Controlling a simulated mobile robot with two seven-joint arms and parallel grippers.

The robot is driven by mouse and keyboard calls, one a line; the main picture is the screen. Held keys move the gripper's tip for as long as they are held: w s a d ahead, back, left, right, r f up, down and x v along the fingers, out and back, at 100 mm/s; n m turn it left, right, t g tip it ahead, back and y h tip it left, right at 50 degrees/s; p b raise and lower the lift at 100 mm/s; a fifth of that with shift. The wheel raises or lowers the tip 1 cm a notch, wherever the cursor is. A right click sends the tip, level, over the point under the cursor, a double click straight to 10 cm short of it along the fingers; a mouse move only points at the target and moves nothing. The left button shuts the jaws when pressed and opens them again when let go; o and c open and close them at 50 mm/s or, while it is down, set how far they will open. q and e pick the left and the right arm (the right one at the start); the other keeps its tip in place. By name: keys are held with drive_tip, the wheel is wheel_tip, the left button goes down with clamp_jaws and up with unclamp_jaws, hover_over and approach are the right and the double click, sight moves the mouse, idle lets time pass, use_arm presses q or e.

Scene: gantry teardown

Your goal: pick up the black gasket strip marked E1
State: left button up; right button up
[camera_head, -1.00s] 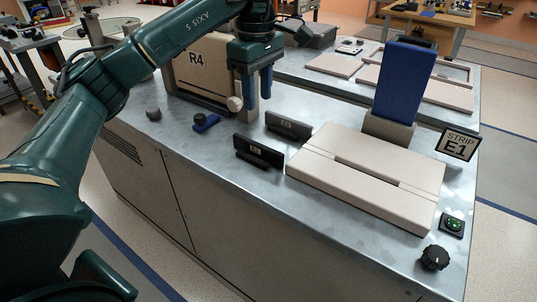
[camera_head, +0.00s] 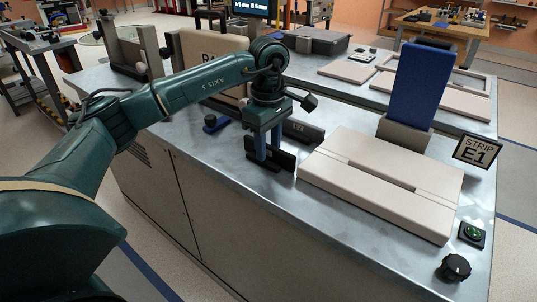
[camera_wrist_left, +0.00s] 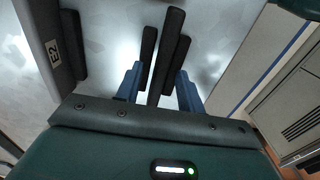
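My left gripper (camera_head: 265,158) points down at the front black holder-like piece (camera_head: 284,166) on the metal bench. In the left wrist view my left gripper (camera_wrist_left: 160,92) is open. Its blue fingers stand on either side of a long upright black strip (camera_wrist_left: 171,48) between two shorter black walls (camera_wrist_left: 148,45). I see no gap closed onto the strip. Its own marking is hidden from these angles. A second black piece (camera_head: 303,131) stands behind; its label reads E2 in the left wrist view (camera_wrist_left: 55,50). A sign (camera_head: 478,152) reads "STRIP E1". My right gripper is not in view.
A beige slotted block (camera_head: 385,185) lies right of the gripper, with a blue upright panel (camera_head: 416,85) behind it. A black knob (camera_head: 454,268) and green button (camera_head: 472,234) are at the right.

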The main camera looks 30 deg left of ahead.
use_arm(q)
clamp_jaws()
idle(0.4)
